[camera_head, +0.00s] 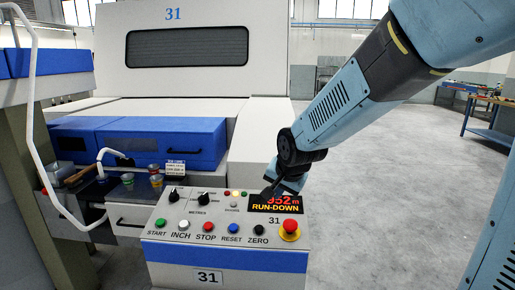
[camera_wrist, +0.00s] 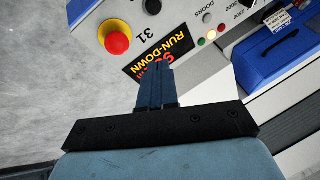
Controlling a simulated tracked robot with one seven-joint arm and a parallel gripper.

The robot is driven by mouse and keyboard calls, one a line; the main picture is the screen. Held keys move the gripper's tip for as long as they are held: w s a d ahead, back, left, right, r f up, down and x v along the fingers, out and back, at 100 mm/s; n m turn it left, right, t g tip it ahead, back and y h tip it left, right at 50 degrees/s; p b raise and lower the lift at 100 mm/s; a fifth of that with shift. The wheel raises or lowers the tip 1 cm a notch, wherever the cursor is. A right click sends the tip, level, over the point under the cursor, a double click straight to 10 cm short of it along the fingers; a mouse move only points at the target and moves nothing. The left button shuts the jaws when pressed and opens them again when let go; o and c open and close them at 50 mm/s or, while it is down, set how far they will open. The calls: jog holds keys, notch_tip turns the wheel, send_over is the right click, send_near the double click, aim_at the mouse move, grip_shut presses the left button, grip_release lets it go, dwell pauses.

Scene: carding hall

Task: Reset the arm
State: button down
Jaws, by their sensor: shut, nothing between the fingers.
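My arm reaches in from the upper right in the head view. My gripper (camera_head: 268,194) is over the control panel (camera_head: 160,253) of machine 31, beside the display (camera_head: 283,203), which reads RUN-DOWN in yellow under partly hidden red digits. In the wrist view my gripper (camera_wrist: 156,72) has its fingers together and empty, overlapping the picture of the display (camera_wrist: 148,62). I cannot tell whether the fingertips touch the panel. A red mushroom button (camera_head: 290,226) on a yellow base stands right of the display's lower edge; it also shows in the wrist view (camera_wrist: 117,42).
The panel has green START (camera_head: 160,223), red STOP (camera_head: 208,227), blue RESET (camera_head: 233,228) and black ZERO (camera_head: 259,230) buttons, and two knobs. Small coloured pots (camera_head: 155,180) stand left of it. A workbench (camera_head: 487,130) is at the far right. The grey floor (camera_head: 380,200) is clear.

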jog(key=s+d+r+n, duration=0.1)
jog(key=s+d+r, duration=0.2)
jog(key=s+d, duration=0.3)
jog(key=s+d+r+n+h, duration=0.1)
jog(key=s+d+r+n, duration=0.1)
jog(key=s+d, duration=0.4)
jog(key=s+d+r+n+h, duration=0.1)
jog(key=s+d+r, duration=0.4)
jog(key=s, duration=0.3)
jog(key=shift+d+n+g, duration=0.3)
jog(key=shift+d+n, duration=0.1)
jog(key=shift+d, duration=0.1)
